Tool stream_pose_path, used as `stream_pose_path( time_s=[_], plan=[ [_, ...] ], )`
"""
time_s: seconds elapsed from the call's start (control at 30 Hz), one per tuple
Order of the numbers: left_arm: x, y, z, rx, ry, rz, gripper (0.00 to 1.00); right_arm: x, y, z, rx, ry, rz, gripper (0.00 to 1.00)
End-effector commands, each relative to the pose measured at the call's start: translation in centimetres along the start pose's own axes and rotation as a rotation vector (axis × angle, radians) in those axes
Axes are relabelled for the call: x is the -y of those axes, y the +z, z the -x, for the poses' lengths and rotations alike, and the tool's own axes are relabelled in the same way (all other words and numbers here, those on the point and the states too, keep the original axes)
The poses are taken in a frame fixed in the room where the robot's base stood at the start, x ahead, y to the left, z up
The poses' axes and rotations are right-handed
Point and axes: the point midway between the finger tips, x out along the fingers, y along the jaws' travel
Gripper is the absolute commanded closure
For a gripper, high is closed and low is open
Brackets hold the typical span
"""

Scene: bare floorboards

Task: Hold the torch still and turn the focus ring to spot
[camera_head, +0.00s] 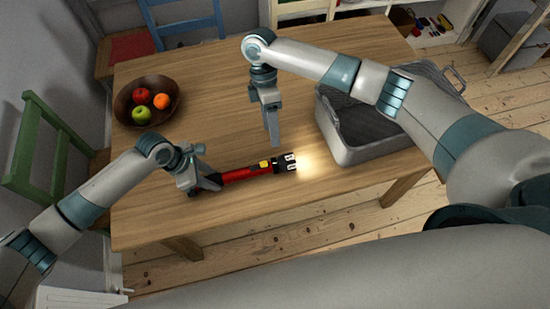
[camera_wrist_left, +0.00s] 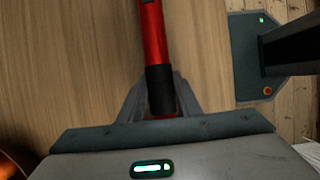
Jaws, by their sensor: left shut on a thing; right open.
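A red torch (camera_head: 240,174) lies on the wooden table with its head pointing right. It has a yellow part (camera_head: 265,164) and a black head with white marks (camera_head: 287,162), and light glows on the table by the head. My left gripper (camera_head: 208,184) is shut on the torch's rear end; the left wrist view shows its fingers around the black tail (camera_wrist_left: 161,92) below the red body. My right gripper (camera_head: 273,138) is open and empty, pointing down above the table just behind the torch's head. The ring's exact setting is too small to read.
A bowl (camera_head: 122,108) with red, orange and green fruit stands at the table's left. A grey metal roasting tin (camera_head: 362,154) stands at the right, partly behind my right arm. Chairs (camera_head: 32,150) stand around the table (camera_head: 215,85).

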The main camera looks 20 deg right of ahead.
Motion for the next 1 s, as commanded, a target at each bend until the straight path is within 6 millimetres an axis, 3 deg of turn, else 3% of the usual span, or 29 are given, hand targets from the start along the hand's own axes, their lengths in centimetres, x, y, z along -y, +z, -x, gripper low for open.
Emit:
stream_pose_path(
  time_s=[0.57,1.0],
  plan=[
    [0.0,-0.1,-0.1,-0.003,-0.001,0.000,0.99,0.0,0.0,-1.1,-0.001,-0.002,-0.002,0.42],
    [0.1,-0.1,-0.1,-0.002,-0.001,0.000,0.99,0.0,0.1,-7.6,0.001,-0.002,-0.002,0.42]
  ],
)
